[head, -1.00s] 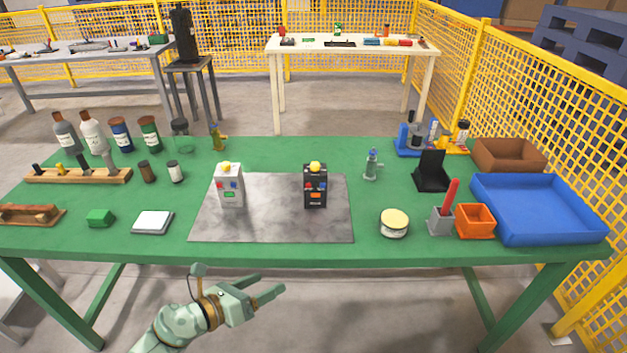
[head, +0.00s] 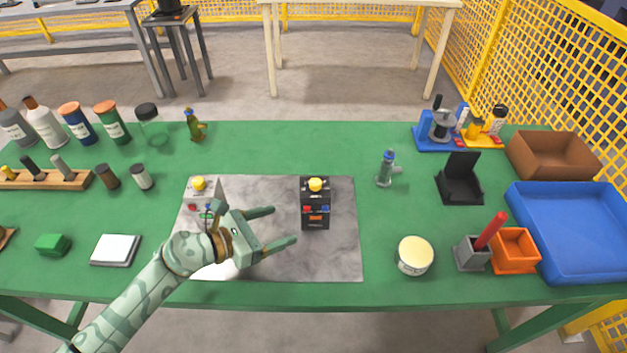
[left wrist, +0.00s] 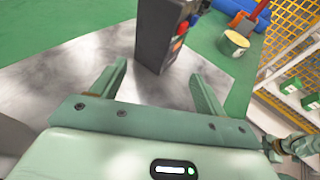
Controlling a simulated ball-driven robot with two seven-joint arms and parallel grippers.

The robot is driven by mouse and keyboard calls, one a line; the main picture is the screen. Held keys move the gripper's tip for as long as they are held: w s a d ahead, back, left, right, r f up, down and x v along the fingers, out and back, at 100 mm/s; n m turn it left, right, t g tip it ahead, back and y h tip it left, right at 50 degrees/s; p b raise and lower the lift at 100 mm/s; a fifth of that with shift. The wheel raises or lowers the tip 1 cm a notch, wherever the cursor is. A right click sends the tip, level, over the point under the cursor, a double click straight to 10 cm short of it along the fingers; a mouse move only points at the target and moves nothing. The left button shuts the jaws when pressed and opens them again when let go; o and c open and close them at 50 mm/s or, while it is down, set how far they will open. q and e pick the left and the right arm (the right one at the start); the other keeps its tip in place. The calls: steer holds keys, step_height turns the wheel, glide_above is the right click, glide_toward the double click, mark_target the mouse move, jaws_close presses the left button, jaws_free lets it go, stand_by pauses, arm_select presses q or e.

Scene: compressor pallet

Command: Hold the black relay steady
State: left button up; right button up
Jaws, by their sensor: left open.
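The black relay (head: 316,205) stands upright on the grey metal plate (head: 335,262), with a yellow knob on top and coloured buttons on its front. My left gripper (head: 283,225) is over the plate, just left of the relay, its fingers pointing at it. It is open and empty, and does not touch the relay in the head view. In the left wrist view the relay (left wrist: 160,35) stands beyond the two spread fingers (left wrist: 155,85). A light-coloured box (head: 200,188) with a yellow knob stands behind my left gripper and is partly hidden by it. My right gripper is not seen in the head view.
A round tin (head: 414,256), an orange bin (head: 515,250) and a blue tray (head: 572,232) stand to the right. The plate is clear right of the relay.

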mark_target(311, 213)
arm_select(q)
steer(key=shift+w+d, duration=0.15)
steer(key=shift+w, duration=0.1)
steer(key=b+x, duration=0.1)
steer(key=x, duration=0.2)
steer(key=shift+w+d+f, duration=0.1)
steer(key=shift+d, duration=0.05)
steer(key=b+x, duration=0.1)
steer(key=x, duration=0.4)
steer(key=shift+w+d+f+b, duration=0.2)
steer(key=shift+w+d+b, duration=0.15)
steer(key=shift+d, duration=0.1)
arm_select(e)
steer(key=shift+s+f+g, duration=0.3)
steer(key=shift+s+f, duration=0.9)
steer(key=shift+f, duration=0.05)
arm_select(q)
steer(key=shift+c, duration=0.3)
